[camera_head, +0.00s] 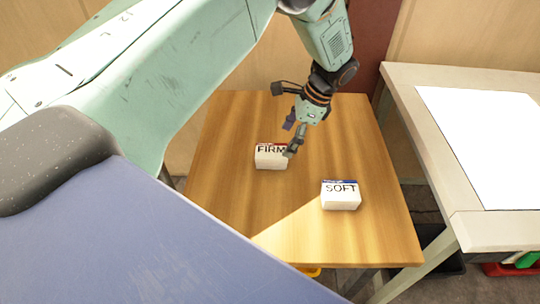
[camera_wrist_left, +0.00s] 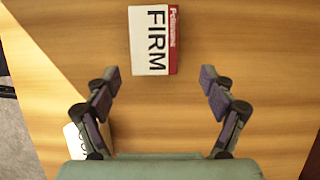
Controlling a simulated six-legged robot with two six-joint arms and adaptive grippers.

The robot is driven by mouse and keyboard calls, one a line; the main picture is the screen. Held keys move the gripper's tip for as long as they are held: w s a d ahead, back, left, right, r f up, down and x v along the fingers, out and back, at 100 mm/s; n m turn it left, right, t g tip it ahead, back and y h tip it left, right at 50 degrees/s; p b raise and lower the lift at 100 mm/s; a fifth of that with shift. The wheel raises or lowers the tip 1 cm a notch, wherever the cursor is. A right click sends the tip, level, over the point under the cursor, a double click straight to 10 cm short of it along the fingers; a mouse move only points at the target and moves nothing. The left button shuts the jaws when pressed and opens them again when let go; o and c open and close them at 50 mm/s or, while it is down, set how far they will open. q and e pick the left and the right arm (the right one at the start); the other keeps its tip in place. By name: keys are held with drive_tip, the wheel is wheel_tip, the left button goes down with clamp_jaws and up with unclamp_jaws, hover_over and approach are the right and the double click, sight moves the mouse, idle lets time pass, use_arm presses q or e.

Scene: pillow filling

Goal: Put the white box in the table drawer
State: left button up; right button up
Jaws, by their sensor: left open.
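Two white boxes lie on the wooden table (camera_head: 230,215). One reads FIRM and has a red edge (camera_head: 270,158); the other reads SOFT and has a blue edge (camera_head: 341,196). My left gripper (camera_head: 291,137) is open and empty above the table, close to the FIRM box. In the left wrist view, the FIRM box (camera_wrist_left: 152,40) is at the top middle, ahead of the spread fingers (camera_wrist_left: 159,76). Part of the SOFT box (camera_wrist_left: 75,140) shows at lower left, partly hidden behind a finger. No table drawer can be made out. My right gripper is out of view.
A pale workbench (camera_head: 408,85) with a white sheet (camera_head: 490,140) stands to the right of the table. A small yellow thing (camera_head: 311,271) shows under the table's front edge. My own arm covers the left side.

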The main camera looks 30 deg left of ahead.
sight(281, 150)
use_arm(q)
drive_tip(key=shift+s+f, duration=0.25)
drive_tip(key=shift+f, duration=0.35)
drive_tip(key=x, duration=0.4)
drive_tip(key=shift+s+a+f, duration=0.1)
drive_tip(key=shift+s+f, duration=0.1)
drive_tip(key=shift+f, duration=0.15)
drive_tip(key=shift+r, duration=0.15)
drive_tip(key=shift+c, duration=0.8)
drive_tip(key=c, duration=1.2)
